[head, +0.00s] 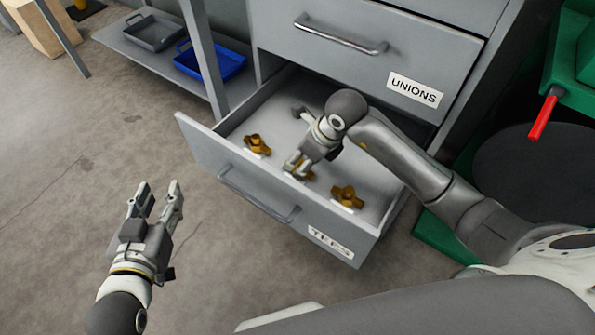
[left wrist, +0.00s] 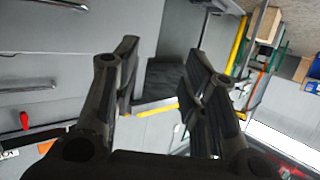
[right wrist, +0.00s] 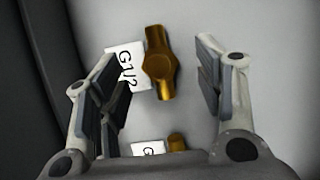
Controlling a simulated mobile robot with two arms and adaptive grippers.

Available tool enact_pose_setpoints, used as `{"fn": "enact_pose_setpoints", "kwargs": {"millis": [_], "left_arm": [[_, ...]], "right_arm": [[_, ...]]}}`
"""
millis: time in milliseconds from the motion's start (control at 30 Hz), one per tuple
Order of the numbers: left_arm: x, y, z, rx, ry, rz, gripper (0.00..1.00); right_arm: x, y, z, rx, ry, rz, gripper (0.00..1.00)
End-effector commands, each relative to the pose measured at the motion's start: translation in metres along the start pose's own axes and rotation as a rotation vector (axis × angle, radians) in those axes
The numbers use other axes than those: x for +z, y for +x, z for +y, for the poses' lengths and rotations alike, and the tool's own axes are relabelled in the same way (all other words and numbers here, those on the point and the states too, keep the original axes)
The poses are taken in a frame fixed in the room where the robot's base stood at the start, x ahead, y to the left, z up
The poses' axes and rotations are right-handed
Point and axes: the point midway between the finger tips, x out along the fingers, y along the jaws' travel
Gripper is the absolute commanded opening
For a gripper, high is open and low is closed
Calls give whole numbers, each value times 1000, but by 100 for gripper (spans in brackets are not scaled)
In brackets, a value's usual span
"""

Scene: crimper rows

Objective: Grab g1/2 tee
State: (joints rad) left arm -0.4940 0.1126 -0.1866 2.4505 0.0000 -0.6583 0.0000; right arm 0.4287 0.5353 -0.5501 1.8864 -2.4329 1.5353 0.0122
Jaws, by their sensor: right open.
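The open drawer (head: 262,195) labelled TEES holds brass tees on its floor. One tee (head: 257,145) lies at the left and one (head: 347,196) at the right. A middle tee (head: 305,174) is partly hidden by my right gripper (head: 297,165), which reaches down into the drawer. In the right wrist view a brass tee (right wrist: 160,62) lies beside a label reading G1/2 (right wrist: 126,68), between the open, empty fingers of my right gripper (right wrist: 162,75). I cannot see finger contact with it. My left gripper (head: 160,190) is open and empty, outside the drawer to the left.
The closed UNIONS drawer (head: 375,45) is above the open one. In the right wrist view, another brass piece (right wrist: 176,142) and a partly hidden label (right wrist: 148,149) lie nearer. A blue tray (head: 212,62) and a grey tray (head: 153,32) sit on a low shelf.

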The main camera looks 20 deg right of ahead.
Motion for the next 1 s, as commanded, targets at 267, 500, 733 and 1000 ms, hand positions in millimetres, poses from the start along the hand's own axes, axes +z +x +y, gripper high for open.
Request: {"fn": "enact_pose_setpoints", "kwargs": {"millis": [267, 500, 733, 1000], "left_arm": [[-38, 2, 6, 13, -2, 210, 40], [-55, -1, 8, 18, -4, 296, 40], [-56, -1, 8, 18, -4, 299, 40], [-56, -1, 8, 18, -4, 298, 40]], "right_arm": [[-3, 25, 2, 1, 1, 0, 61], [-2, 34, 1, -1, 1, -1, 61], [-2, 34, 1, -1, 0, -1, 61], [-2, 34, 1, -1, 0, 0, 27]]}}
